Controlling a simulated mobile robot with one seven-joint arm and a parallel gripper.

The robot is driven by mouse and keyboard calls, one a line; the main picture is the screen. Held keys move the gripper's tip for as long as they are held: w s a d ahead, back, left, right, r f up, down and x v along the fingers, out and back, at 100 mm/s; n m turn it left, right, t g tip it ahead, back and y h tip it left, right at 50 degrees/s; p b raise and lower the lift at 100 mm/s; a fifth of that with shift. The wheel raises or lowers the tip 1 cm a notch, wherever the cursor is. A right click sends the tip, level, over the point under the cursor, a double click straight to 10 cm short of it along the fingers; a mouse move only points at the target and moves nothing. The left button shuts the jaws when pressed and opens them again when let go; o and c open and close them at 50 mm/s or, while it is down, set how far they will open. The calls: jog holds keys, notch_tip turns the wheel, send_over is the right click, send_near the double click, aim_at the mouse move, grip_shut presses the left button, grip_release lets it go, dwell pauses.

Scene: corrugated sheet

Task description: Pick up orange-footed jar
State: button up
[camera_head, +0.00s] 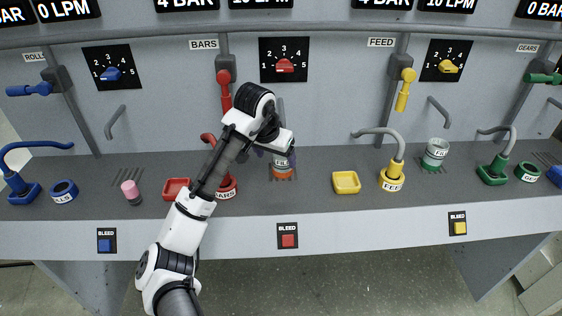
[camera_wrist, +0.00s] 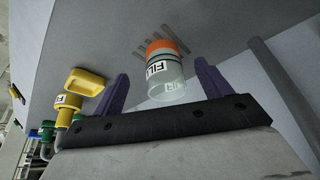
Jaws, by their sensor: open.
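The orange-footed jar (camera_head: 282,172) stands on the grey counter in the head view, partly hidden by my gripper (camera_head: 277,155). In the wrist view the jar (camera_wrist: 160,70) appears upside down, with a clear body, an orange foot and a white label that starts "FIL". My gripper (camera_wrist: 161,75) is open, with one purple finger on each side of the jar in that view. I cannot tell whether either finger touches it.
Left of the jar are a red ring (camera_head: 227,187) with a spout and a red tray (camera_head: 176,188). To its right are a yellow tray (camera_head: 346,182), a yellow spout base (camera_head: 391,180) and a green-footed jar (camera_head: 435,155). The back wall (camera_head: 330,110) rises close behind.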

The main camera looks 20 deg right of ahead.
aim_at(280, 165)
jog(key=shift+w+p+x, duration=0.15)
jog(key=shift+p+x, duration=0.4)
jog(key=shift+x, duration=1.25)
jog(key=shift+w+p+x, duration=0.15)
jog(key=shift+p+x, duration=0.35)
jog(key=shift+x, duration=1.25)
jog(key=shift+d+r, duration=0.1)
jog(key=shift+d, duration=0.05)
jog(key=shift+c, duration=0.5)
jog(key=c, duration=1)
jog(key=shift+c, duration=0.2)
jog(key=shift+r+p, duration=0.15)
jog(key=shift+p, duration=0.25)
